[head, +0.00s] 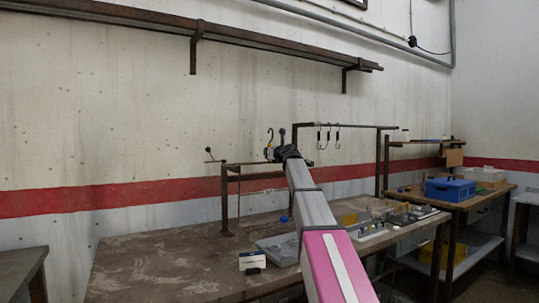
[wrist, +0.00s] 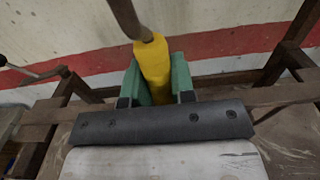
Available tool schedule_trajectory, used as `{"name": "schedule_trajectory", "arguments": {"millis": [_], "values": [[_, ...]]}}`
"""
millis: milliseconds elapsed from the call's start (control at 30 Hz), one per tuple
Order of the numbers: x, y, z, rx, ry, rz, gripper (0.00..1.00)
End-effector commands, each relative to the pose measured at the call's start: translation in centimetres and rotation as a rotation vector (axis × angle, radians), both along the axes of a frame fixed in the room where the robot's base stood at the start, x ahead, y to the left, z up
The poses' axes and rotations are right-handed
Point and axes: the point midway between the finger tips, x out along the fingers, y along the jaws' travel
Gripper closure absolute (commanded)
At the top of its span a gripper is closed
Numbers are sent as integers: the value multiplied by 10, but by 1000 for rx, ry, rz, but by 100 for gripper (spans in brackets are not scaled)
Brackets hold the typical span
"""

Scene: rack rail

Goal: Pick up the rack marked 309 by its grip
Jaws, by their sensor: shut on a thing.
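My gripper (head: 284,153) is at the far end of my outstretched arm, by the dark metal frame at the back of the workbench. In the wrist view, the green fingers of my gripper (wrist: 156,82) are shut on a yellow grip (wrist: 152,58). A dark bent metal rod (wrist: 128,18) rises from the grip. In the head view, a dark hook (head: 269,139) sticks up just left of my gripper. I cannot read the number 309 anywhere. The lower part of the held thing is hidden behind my gripper.
A dark rail (head: 345,125) with several hooks (head: 328,137) stands right of my gripper. The workbench (head: 150,265) holds a white card (head: 252,261), a grey tray (head: 280,247) and small parts. A blue box (head: 450,189) sits on the right table. A long shelf (head: 200,28) hangs above.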

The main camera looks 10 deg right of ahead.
Motion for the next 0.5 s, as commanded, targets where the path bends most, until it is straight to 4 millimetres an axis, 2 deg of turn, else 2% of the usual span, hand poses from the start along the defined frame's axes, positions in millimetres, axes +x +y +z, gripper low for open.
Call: {"name": "schedule_trajectory", "arguments": {"millis": [500], "values": [[1, 0, 21, 1, -2, 0, 100]]}}
